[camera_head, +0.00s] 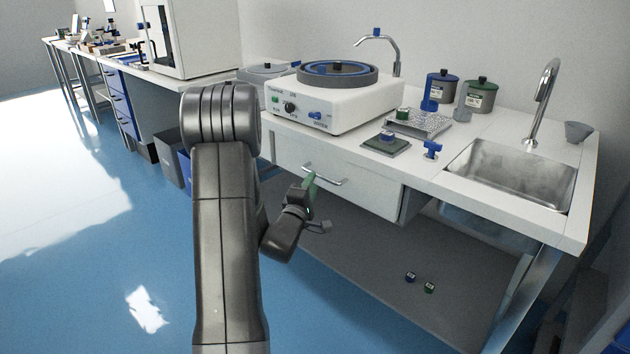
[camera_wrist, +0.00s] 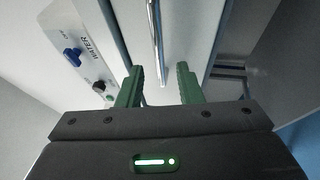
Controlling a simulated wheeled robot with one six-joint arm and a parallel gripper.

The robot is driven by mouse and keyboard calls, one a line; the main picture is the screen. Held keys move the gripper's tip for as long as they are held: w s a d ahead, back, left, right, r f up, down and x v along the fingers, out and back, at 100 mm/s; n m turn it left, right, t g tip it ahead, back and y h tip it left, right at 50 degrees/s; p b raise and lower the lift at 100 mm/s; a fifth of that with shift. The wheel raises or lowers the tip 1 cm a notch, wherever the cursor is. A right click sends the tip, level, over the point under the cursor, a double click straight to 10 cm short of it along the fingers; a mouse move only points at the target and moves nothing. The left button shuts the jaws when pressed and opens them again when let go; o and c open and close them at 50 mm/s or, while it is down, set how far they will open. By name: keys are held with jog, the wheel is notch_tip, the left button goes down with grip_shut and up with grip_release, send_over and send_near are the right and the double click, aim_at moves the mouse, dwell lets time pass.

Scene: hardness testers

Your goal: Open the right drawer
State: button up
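The drawer (camera_head: 370,193) is a white front under the bench, below the polishing machine, with a horizontal metal bar handle (camera_head: 325,179). I cannot tell whether it is fully closed. My gripper (camera_head: 311,190) is in front of the drawer close to the handle, and my arm hides part of the area left of it. In the wrist view, my gripper (camera_wrist: 158,85) has two green fingers spread apart. The handle (camera_wrist: 155,40) runs as a bright bar toward the space between the fingertips, with visible gaps on both sides. Nothing is gripped.
The polishing machine (camera_head: 325,98) stands above the drawer. A sink (camera_head: 513,172) is set in the bench at right. Two small cubes lie on the lower shelf (camera_head: 400,295). Blue drawers (camera_head: 120,103) are further left. The blue floor (camera_head: 95,240) at left is clear.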

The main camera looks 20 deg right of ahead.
jog(key=x, duration=0.3)
jog(key=shift+w+d, duration=0.15)
jog(key=shift+w, duration=0.05)
grip_shut()
